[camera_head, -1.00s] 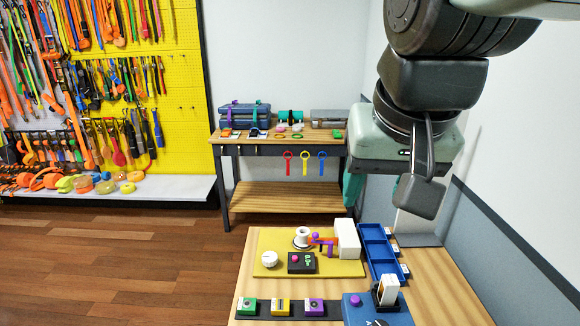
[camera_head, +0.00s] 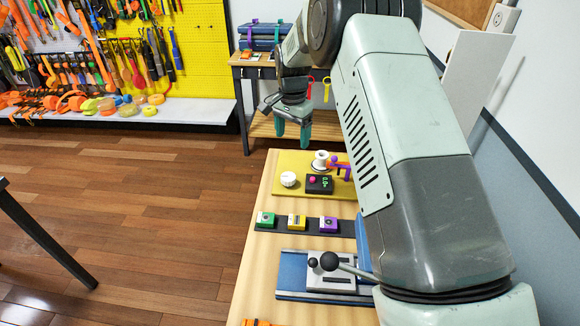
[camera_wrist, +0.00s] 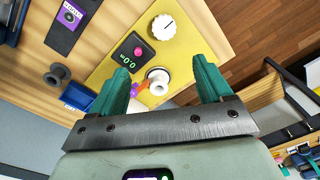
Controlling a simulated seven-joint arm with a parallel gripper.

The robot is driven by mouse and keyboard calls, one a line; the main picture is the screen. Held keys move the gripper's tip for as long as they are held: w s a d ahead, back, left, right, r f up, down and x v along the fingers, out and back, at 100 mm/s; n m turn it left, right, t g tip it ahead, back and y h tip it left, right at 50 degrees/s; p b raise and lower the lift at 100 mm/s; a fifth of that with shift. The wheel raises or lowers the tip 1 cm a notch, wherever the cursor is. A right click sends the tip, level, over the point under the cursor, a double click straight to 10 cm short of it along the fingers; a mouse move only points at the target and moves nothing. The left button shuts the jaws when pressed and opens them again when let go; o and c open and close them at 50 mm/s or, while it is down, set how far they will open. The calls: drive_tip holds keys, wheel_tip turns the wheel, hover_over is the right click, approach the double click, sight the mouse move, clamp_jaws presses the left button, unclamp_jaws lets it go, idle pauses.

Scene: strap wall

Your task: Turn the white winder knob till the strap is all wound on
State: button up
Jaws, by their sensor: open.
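A white ridged knob (camera_head: 289,179) with a dark mark stands on the yellow board (camera_head: 330,194). It also shows at the top of the wrist view (camera_wrist: 164,27). A white spool (camera_head: 320,160) stands farther back on the board. An orange and purple part (camera_head: 342,170) lies beside the spool; I cannot make out a strap clearly. My gripper (camera_head: 292,132) is open and empty, fingers down, above and beyond the knob in the head view. In the wrist view, the spool (camera_wrist: 157,78) appears between my fingers (camera_wrist: 160,68), with the knob farther off.
A black box (camera_head: 319,184) with a pink button and green display sits beside the knob. Green, yellow and purple blocks (camera_head: 297,222) line a dark strip nearer me. A blue fixture with a black-balled lever (camera_head: 329,262) is closer. A workbench (camera_head: 262,128) stands behind.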

hover_over(288, 177)
wheel_tip(288, 177, down, 5)
drive_tip(key=shift+m, duration=0.3)
wheel_tip(288, 177, down, 11)
drive_tip(key=shift+w+r, duration=0.1)
drive_tip(key=shift+c, duration=0.4)
drive_tip(key=c, duration=1)
